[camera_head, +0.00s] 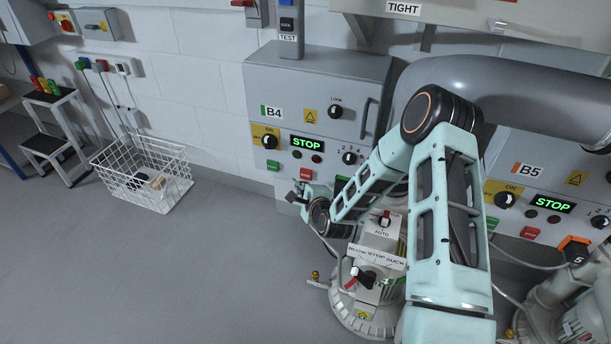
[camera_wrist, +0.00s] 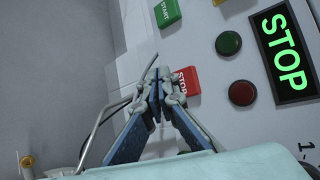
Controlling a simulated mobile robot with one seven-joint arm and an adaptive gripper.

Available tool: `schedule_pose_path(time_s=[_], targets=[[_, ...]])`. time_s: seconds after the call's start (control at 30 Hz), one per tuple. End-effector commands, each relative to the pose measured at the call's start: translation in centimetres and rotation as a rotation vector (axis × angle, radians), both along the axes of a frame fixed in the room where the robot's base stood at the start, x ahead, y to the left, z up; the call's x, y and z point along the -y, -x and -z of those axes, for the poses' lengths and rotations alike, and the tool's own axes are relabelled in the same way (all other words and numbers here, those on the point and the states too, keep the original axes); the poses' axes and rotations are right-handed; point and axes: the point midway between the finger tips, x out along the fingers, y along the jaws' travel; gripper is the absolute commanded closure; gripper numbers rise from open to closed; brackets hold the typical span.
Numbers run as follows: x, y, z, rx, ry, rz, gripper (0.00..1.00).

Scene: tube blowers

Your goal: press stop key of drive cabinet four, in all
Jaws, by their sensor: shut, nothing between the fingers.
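Drive cabinet B4 (camera_head: 318,92) is grey, on the back wall, with a green-lit display (camera_head: 306,143) that reads STOP. My gripper (camera_head: 295,196) is shut and empty, in front of the cabinet's lower edge, just below and left of the red key in the head view. It also shows in the wrist view (camera_wrist: 155,80). I cannot tell whether the fingertips touch the key.
A blower (camera_head: 367,279) with a BLOW STOP SUCK lever stands beneath my arm. Cabinet B5 (camera_head: 545,180) is at right, its display also reading STOP. A white wire basket (camera_head: 145,173) stands at left.

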Motion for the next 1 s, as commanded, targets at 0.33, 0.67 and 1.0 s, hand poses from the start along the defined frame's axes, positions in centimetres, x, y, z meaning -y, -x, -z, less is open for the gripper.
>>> schedule_pose_path(time_s=[0.33, 0.67, 1.0], targets=[[-1.1, 2.8, 0.0, -0.002, 0.000, -0.001, 1.00], [-1.2, 2.9, 0.0, 0.000, 0.000, 0.001, 1.00], [-1.1, 2.9, 0.0, -0.001, 0.001, 0.001, 1.00]])
